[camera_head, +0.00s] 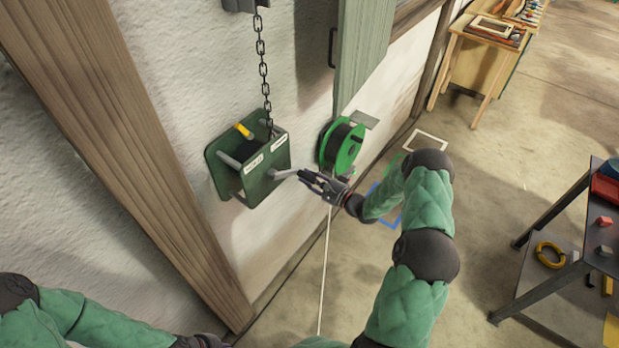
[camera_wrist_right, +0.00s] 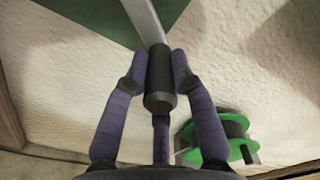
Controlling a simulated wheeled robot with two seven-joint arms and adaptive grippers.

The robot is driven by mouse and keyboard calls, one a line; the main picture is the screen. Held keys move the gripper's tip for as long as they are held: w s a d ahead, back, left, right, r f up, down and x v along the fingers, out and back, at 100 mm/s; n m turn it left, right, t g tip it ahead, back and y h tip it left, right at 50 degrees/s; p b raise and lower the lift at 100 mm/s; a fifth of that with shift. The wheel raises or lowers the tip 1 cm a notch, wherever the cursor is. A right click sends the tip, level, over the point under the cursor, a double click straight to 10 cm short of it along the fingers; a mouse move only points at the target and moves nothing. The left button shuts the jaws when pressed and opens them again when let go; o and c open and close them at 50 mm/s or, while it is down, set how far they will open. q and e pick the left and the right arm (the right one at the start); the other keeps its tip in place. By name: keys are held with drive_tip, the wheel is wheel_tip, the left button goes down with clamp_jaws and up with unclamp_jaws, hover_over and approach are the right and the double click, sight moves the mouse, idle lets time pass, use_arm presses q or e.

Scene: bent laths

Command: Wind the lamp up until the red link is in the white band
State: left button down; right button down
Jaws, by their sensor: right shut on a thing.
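A green winch (camera_head: 265,178) is fixed to the white wall, with a yellow-tipped lever (camera_head: 243,130) at its top. A dark chain (camera_head: 262,60) runs up from it to a grey fitting at the top edge. I see no red link, white band or lamp. My right gripper (camera_head: 308,178) is shut on the black grip of the winch's crank; in the right wrist view its fingers surround the grip (camera_wrist_right: 160,80), and the grey crank arm (camera_wrist_right: 144,18) runs up from it. My left gripper is barely in view at the bottom edge (camera_head: 200,342); its fingers cannot be made out.
A green reel (camera_head: 341,147) with dark winding is on the wall close right of my right gripper. A thick wooden post (camera_head: 125,130) stands left of the winch. A green shutter (camera_head: 360,50) hangs above the reel. A dark shelf unit (camera_head: 545,215) stands at right.

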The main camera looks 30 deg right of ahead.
drive_tip(key=shift+f, duration=0.15)
drive_tip(key=c, duration=1)
unclamp_jaws()
drive_tip(key=shift+d, duration=0.1)
drive_tip(key=shift+s, duration=0.1)
drive_tip(key=v, duration=1.2)
